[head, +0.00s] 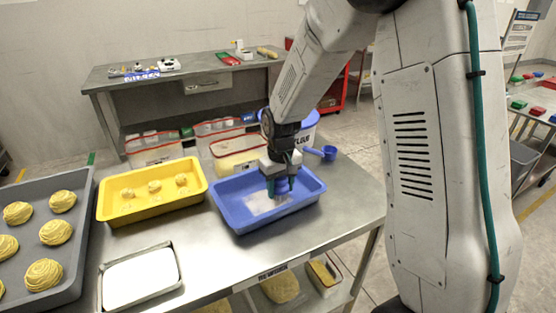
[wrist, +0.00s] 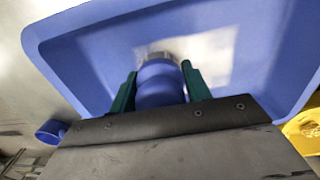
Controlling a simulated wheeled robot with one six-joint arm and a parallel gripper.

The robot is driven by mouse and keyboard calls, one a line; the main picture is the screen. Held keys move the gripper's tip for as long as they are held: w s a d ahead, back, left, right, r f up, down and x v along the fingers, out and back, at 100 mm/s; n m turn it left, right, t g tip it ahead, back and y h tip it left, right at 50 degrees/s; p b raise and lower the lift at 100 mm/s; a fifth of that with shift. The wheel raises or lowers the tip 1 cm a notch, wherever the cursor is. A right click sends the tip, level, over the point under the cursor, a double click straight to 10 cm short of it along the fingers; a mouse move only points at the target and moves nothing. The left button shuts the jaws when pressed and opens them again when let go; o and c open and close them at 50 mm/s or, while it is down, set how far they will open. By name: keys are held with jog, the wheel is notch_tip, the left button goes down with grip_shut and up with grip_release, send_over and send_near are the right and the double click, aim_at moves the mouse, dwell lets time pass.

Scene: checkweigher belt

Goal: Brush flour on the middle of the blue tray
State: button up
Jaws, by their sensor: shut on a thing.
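The blue tray (head: 238,222) stands on the steel table, and its floor and rim fill much of the wrist view (wrist: 85,60). A pale patch of flour (head: 258,204) lies on the middle of its floor; it also shows in the wrist view (wrist: 212,52). My gripper (head: 279,184) is down inside the tray. Its green fingers are shut on a blue brush (wrist: 158,85) with a metal collar, beside and partly over the patch. The brush's bristles are hidden, so I cannot tell whether they touch the floor.
A yellow tray (head: 115,212) with dough pieces stands left of the blue tray. A grey tray (head: 78,190) of dough swirls is farther left. A shallow pan (head: 105,300) with white contents lies in front. Behind stand lidded bins (head: 235,150), a flour tub (head: 308,122) and a blue scoop (head: 328,152).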

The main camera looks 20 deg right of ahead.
jog(key=shift+r, duration=3.7)
